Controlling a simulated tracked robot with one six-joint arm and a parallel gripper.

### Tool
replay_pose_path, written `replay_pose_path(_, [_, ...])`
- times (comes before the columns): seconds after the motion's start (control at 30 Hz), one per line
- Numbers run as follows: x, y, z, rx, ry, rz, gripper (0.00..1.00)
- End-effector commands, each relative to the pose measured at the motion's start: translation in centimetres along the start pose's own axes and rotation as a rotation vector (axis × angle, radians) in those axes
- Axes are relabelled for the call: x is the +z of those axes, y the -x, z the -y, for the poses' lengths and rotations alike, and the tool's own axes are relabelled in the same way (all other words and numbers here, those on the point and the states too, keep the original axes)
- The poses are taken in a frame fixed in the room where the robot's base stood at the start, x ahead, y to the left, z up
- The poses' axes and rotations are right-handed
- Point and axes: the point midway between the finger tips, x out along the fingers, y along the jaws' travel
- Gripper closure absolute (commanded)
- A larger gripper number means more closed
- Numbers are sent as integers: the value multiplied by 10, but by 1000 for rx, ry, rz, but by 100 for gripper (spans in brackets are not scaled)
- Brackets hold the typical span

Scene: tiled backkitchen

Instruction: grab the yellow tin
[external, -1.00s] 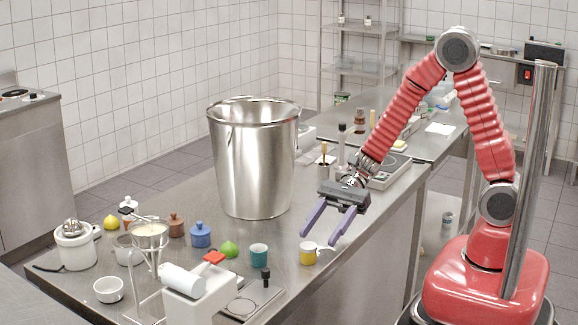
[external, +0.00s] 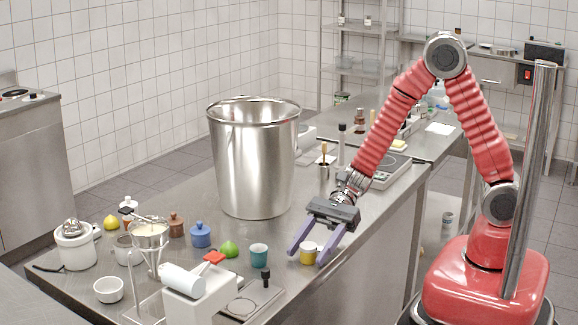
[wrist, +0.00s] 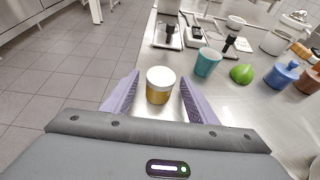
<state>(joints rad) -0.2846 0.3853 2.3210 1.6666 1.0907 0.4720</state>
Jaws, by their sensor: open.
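The yellow tin (external: 308,253) has a pale lid and stands upright on the steel table near its right edge. In the wrist view the yellow tin (wrist: 159,86) sits between the two purple fingers, towards their tips, with a gap on each side. My gripper (external: 309,259) is open and reaches down around the tin; it also shows in the wrist view (wrist: 158,95).
A teal cup (external: 259,255) and a green lime-like fruit (external: 229,249) stand left of the tin. A large steel pot (external: 253,165) stands behind. A white scale-like device (external: 197,297) is in front. The table edge and a drop to the floor lie close on the right.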

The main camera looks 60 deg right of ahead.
Motion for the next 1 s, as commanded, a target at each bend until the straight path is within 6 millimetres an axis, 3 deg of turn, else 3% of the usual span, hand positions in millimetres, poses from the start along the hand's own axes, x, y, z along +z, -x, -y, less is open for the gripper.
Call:
replay_pose_path(0.17, [0, -10, 0, 0, 1, 0, 47])
replay_pose_path(0.67, [0, -10, 0, 0, 0, 0, 47])
replay_pose_path(1.0, [0, -10, 0, 0, 0, 0, 70])
